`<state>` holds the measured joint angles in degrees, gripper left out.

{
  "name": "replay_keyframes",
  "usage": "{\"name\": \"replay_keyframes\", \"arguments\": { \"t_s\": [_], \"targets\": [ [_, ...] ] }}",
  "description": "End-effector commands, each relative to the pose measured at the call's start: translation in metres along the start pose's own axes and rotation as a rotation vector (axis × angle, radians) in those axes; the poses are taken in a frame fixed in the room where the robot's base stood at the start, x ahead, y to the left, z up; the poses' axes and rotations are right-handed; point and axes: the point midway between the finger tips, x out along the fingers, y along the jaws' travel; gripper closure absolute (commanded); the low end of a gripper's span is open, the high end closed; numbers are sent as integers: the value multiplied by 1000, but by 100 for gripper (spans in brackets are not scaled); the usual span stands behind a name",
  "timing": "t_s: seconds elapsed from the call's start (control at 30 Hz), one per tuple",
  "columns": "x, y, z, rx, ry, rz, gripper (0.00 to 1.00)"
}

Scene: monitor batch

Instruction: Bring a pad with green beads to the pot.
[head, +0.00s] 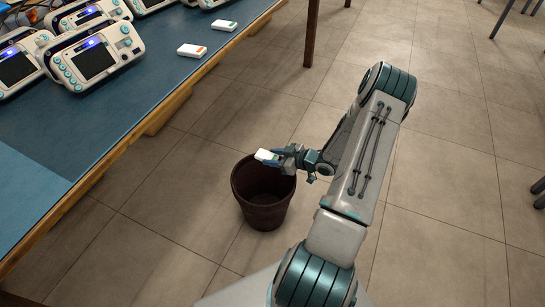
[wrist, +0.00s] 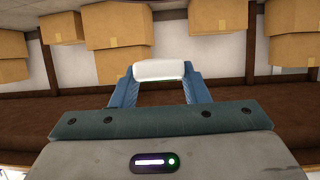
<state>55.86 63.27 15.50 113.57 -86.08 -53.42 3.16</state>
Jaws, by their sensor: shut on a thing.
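My gripper (head: 281,156) is shut on a white pad (head: 265,155) in the head view. A little green shows on this pad's edge; its beads cannot be made out. The wrist view shows the same pad (wrist: 158,70) between the two blue fingers of my gripper (wrist: 158,84). The dark brown pot (head: 263,200) stands on the floor, open and seemingly empty. The held pad is over the pot's rim at its back. Two more pads lie on the blue table: one with an orange mark (head: 192,50) and one with a green mark (head: 224,25).
The blue table (head: 140,95) with a wooden edge fills the upper left. Several white and teal monitors (head: 93,58) stand on it. A dark table leg (head: 311,35) rises behind the pot. Tiled floor lies free around the pot. Cardboard boxes (wrist: 112,25) show in the wrist view.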

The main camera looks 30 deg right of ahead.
Motion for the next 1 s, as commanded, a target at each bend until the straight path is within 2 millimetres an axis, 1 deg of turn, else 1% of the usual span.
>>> {"name": "replay_keyframes", "arguments": {
  "t_s": [0.03, 0.4, 0.53, 0.77, 0.8, 0.87, 0.9, 1.0],
  "targets": [
    [3, 0, 6, 1, 0, 0, 81],
    [18, 0, 46, 3, 0, 3, 81],
    [20, 1, 50, 2, 0, 3, 81],
    [19, 1, 50, 2, 0, 4, 81],
    [19, 1, 50, 2, 0, 4, 53],
    [19, 1, 50, 2, -1, 4, 36],
    [19, 1, 50, 2, -1, 4, 33],
    [19, 1, 50, 2, -1, 4, 33]
  ]
}}
